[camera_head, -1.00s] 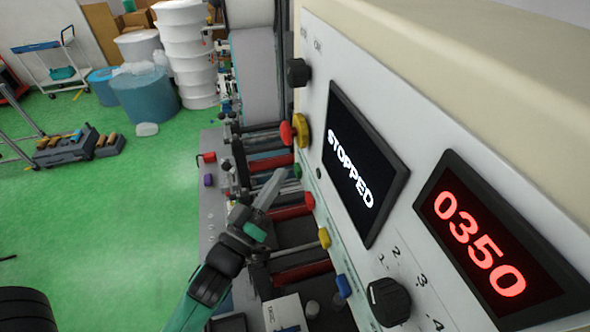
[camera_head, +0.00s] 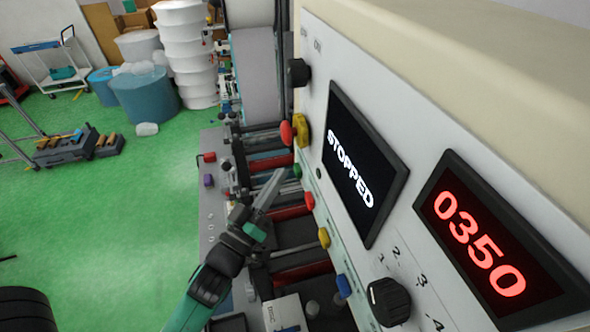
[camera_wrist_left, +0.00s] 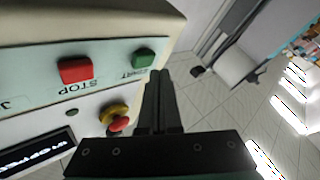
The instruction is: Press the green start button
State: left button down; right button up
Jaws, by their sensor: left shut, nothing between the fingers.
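The green start button (camera_head: 297,171) sits on the side of the control panel in the head view. It also shows in the left wrist view (camera_wrist_left: 144,57), next to the START label. My left gripper (camera_head: 281,172) is shut and empty, its fingertips close beside the green button. In the left wrist view the closed fingers (camera_wrist_left: 160,74) point up just right of the button, and I cannot tell whether they touch it. The screen (camera_head: 352,172) reads STOPPED. My right gripper is not in view.
A red STOP button (camera_wrist_left: 75,70) sits beside the green one. A red emergency knob on a yellow base (camera_head: 300,130) is above it. A yellow button (camera_head: 324,237) and a blue button (camera_head: 343,285) are lower. A black dial (camera_head: 389,301) and red counter (camera_head: 480,236) are right.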

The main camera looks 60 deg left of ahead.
pick_arm(q)
jog(key=shift+w+d+b, duration=0.1)
jog(key=shift+w+b, duration=0.3)
jog(key=shift+w+d+b, duration=0.1)
jog(key=shift+w+b, duration=0.25)
jog(key=shift+w, duration=0.15)
dwell(0.7)
jog(key=shift+s, duration=0.1)
jog(key=shift+s+a+p, duration=0.2)
jog(key=shift+s+p, duration=0.15)
jog(key=shift+s, duration=0.45)
jog(key=shift+s, duration=0.1)
